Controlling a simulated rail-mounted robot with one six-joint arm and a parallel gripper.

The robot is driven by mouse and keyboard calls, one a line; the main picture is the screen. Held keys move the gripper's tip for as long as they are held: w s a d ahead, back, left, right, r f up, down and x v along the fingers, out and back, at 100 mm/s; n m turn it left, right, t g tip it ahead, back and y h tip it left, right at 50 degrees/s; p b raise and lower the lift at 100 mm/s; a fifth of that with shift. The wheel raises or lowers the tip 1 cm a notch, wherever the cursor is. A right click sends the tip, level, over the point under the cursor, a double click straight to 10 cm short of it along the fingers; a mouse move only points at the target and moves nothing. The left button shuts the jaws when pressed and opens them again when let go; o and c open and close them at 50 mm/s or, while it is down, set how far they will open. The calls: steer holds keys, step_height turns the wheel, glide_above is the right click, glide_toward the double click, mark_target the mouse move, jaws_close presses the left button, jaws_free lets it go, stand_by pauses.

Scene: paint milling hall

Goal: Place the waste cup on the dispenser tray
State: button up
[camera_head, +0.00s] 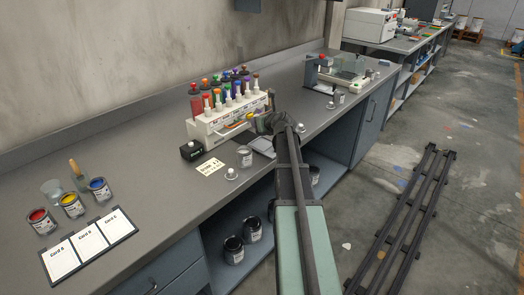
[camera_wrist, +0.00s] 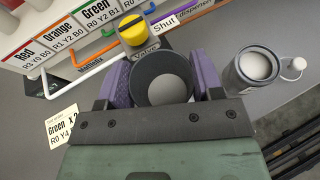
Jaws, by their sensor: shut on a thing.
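My gripper (camera_wrist: 163,88) has purple fingers on both sides of a dark round cup (camera_wrist: 163,72), which I take to be the waste cup. It is shut on the cup, and I look into its open mouth, where a pale grey round surface shows. The cup is right in front of the dispenser (camera_wrist: 75,35). In the head view my gripper (camera_head: 264,123) is a dark shape at the right end of the white dispenser (camera_head: 215,125), and the cup cannot be made out. The dispenser tray is not clearly visible. Whether the cup touches anything below is hidden.
A yellow valve knob (camera_wrist: 132,30) is just beyond the cup. A grey tin (camera_wrist: 258,66) with a white-knobbed piece stands to the right. On the bench are another tin (camera_head: 245,156), a note card (camera_head: 210,167), a black box (camera_head: 192,150) and paint tins (camera_head: 72,205) further left.

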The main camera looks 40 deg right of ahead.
step_height(320, 180, down, 6)
steer(key=b, duration=0.4)
steer(key=shift+r, duration=0.35)
steer(key=shift+f, duration=0.15)
steer(key=o, duration=0.9)
steer(key=shift+s+r, duration=0.1)
steer(key=shift+r, duration=0.2)
steer(key=p+v, duration=0.4)
steer(key=v, duration=0.7)
steer(key=shift+s+p, duration=0.35)
steer(key=shift+s, duration=0.05)
